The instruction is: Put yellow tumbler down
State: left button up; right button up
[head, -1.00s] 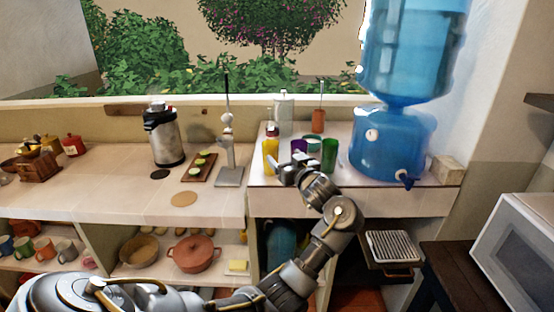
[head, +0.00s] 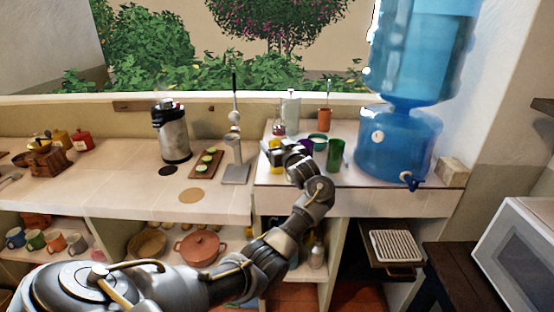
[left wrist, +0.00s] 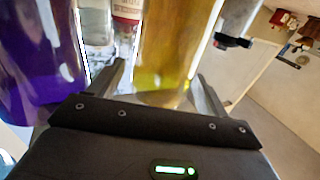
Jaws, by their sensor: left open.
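The yellow tumbler (left wrist: 170,55) is large in the left wrist view, standing between the two spread fingers of my left gripper (left wrist: 160,90). The gripper is open, with a finger on each side of the tumbler. Its base is out of sight, so I cannot tell from the wrist view what it rests on. My right gripper is not in view.
A purple tumbler (left wrist: 40,60) is close beside the left finger. A metal press (head: 236,160) stands left on the lower counter.

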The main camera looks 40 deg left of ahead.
pick_arm(q)
jog(key=c, duration=1.6)
jog(key=shift+o, duration=0.2)
jog(key=shift+r, duration=0.1)
